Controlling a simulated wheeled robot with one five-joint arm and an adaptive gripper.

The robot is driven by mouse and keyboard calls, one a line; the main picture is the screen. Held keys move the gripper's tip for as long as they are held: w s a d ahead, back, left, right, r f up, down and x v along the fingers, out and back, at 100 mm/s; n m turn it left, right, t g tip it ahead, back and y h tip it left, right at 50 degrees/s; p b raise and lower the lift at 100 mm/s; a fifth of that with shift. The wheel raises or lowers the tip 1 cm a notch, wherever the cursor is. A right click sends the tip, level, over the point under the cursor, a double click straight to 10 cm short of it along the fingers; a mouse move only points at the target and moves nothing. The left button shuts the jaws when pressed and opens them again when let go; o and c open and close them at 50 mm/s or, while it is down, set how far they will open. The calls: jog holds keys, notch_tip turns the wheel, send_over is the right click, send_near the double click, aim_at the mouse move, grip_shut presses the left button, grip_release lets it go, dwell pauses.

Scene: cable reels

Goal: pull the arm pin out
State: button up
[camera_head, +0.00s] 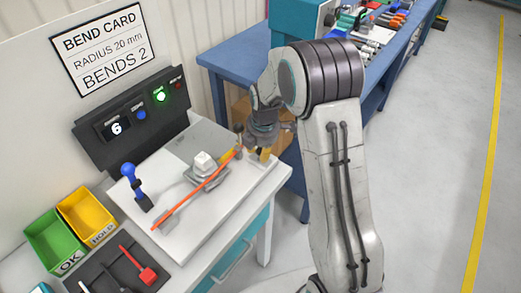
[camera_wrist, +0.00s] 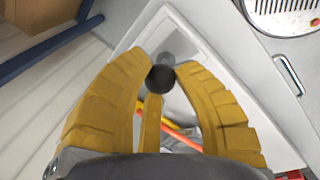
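The arm pin's black ball knob (camera_wrist: 160,78) lies between my gripper's yellow fingertips in the wrist view and fills the narrow gap between them. My gripper (camera_wrist: 164,68) looks shut on it. In the head view my gripper (camera_head: 258,153) points down over the right end of the bench rig, and I cannot make out the knob there. The pin's shank is hidden below the knob. An orange cable (camera_head: 205,184) runs slantwise over the rig, past a block with a white top (camera_head: 204,162), toward my gripper.
A lever with a blue knob (camera_head: 128,170) stands on the left of the white bench plate (camera_head: 208,226). A dark panel (camera_head: 135,118) stands behind it, its display reading 6. Green (camera_head: 52,240) and yellow (camera_head: 105,207) bins and a red tool (camera_head: 146,274) lie front left. Open floor is at right.

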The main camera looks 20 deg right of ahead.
grip_shut()
jog(key=shift+r, duration=0.1)
jog(key=shift+r+b, duration=0.55)
jog(key=shift+r, duration=0.85)
jog(key=o, duration=0.8)
grip_release()
jog(key=shift+o, duration=0.2)
jog(key=shift+r, duration=0.1)
notch_tip(320, 180, up, 12)
jog(key=s, duration=0.2)
jog(key=shift+s+f, duration=0.15)
jog(key=shift+f, duration=0.05)
